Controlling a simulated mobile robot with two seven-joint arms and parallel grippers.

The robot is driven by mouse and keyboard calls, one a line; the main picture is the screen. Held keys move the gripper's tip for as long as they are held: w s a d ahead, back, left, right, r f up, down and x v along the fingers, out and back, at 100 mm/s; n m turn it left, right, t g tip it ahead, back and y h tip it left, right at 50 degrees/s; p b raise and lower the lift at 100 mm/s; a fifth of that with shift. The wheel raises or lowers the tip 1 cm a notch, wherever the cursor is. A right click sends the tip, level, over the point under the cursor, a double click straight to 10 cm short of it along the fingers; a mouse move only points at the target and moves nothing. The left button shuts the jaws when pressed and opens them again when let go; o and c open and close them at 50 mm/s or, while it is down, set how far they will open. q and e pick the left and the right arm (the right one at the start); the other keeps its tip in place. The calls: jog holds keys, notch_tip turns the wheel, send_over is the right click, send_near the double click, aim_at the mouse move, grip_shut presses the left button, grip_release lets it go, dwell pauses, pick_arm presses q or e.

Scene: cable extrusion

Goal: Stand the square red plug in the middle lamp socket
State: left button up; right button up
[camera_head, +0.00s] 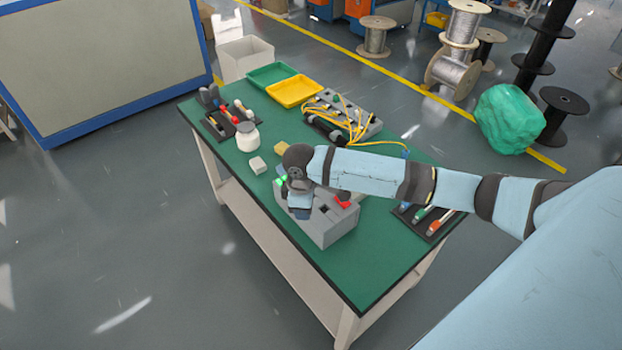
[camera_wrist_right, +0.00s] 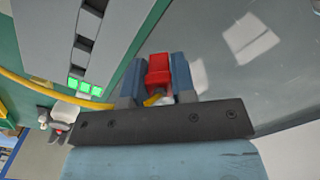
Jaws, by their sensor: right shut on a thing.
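The grey socket block (camera_head: 338,228) stands near the table's front edge. A dark square opening (camera_head: 323,209) shows on its top between green lights (camera_head: 283,180) and a red piece (camera_head: 343,202). In the wrist view, a dark opening (camera_wrist_right: 82,48) lies beside the green lights (camera_wrist_right: 85,88). My right gripper (camera_head: 300,212) is over the block's left part and its front edge. It is shut on the square red plug (camera_wrist_right: 158,72), between its blue fingers. The plug is hidden in the head view. I cannot tell its height over the block. My left gripper is not in view.
On the green table (camera_head: 385,270) are a white jar (camera_head: 247,137), a white block (camera_head: 258,165), a yellow tray (camera_head: 294,91), a green tray (camera_head: 271,75) and a rack with yellow cables (camera_head: 345,118). A dark tool tray (camera_head: 428,219) lies at the right. The table's front right is clear.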

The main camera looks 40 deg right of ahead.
jog(key=w+d+n, duration=0.2)
jog(key=w+d+n+b, duration=0.1)
jog(key=w+d+n, duration=0.1)
jog(key=n, duration=0.1)
jog(key=w+d+n+b, duration=0.1)
jog(key=w+d+n, duration=0.1)
jog(key=d+n, duration=0.1)
jog(key=shift+w+r, duration=0.3)
jog(key=shift+w, duration=0.1)
jog(key=shift+w+d+n, duration=0.3)
jog(key=shift+n, duration=0.2)
jog(key=shift+f+b, duration=0.65)
jog(key=shift+b, duration=0.25)
notch_tip(320, 180, down, 3)
jog(key=b, duration=0.3)
jog(key=shift+r, duration=0.15)
jog(key=shift+p, duration=0.35)
jog(key=shift+f, duration=1)
